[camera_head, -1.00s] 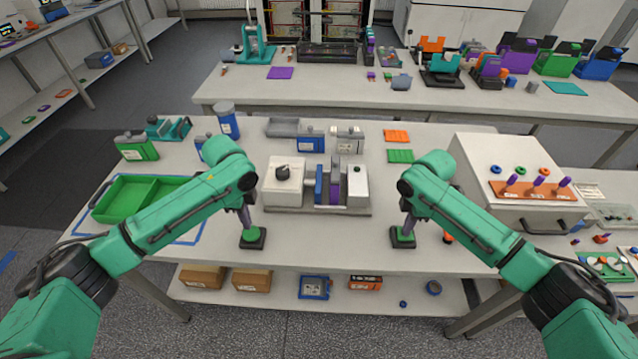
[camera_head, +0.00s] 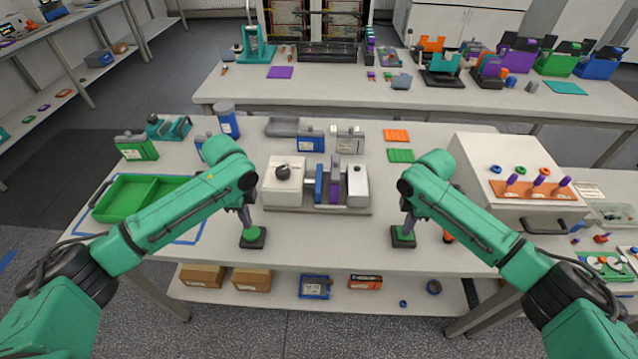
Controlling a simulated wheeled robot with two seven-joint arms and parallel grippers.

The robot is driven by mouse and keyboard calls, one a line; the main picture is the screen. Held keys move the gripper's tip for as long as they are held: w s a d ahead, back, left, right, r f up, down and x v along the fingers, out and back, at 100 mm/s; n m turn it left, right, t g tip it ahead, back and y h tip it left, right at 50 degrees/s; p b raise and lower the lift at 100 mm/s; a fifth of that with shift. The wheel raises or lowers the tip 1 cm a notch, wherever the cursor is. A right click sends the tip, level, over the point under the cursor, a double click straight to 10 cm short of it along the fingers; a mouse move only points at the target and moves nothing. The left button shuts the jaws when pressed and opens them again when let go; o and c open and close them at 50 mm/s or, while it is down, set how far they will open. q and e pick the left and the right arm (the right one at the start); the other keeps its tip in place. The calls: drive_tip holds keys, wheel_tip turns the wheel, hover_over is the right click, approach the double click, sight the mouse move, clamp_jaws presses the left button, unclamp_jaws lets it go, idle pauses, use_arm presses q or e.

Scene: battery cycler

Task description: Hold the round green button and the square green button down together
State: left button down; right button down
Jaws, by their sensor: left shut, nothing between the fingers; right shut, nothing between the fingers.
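Two green buttons on dark square bases sit near the front edge of the table. The left one (camera_head: 253,234) looks round. The right one (camera_head: 404,232) looks square, though both caps are small and partly covered. My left gripper (camera_head: 248,228) is shut and points down with its tips at the left button's cap. My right gripper (camera_head: 405,227) is shut and points down with its tips at the right button's cap. Both tips appear to touch the caps; how far the caps are pressed in is too small to tell.
A white and grey clamp device (camera_head: 283,187) with blue and purple parts stands behind and between the buttons. A green tray (camera_head: 127,199) is at the left, and a white box (camera_head: 478,160) with purple-handled pegs at the right. The table front between the buttons is clear.

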sight(251, 232)
use_arm(q)
drive_tip(key=shift+f, duration=0.15)
use_arm(e)
drive_tip(key=shift+f, duration=0.1)
use_arm(q)
drive_tip(key=shift+f, duration=1.7)
use_arm(e)
drive_tip(key=shift+s, duration=0.1)
idle(0.6)
idle(2.9)
wheel_tip(251, 232, up, 7)
drive_tip(key=shift+r, duration=0.1)
idle(0.4)
use_arm(q)
drive_tip(key=shift+r, duration=3.55)
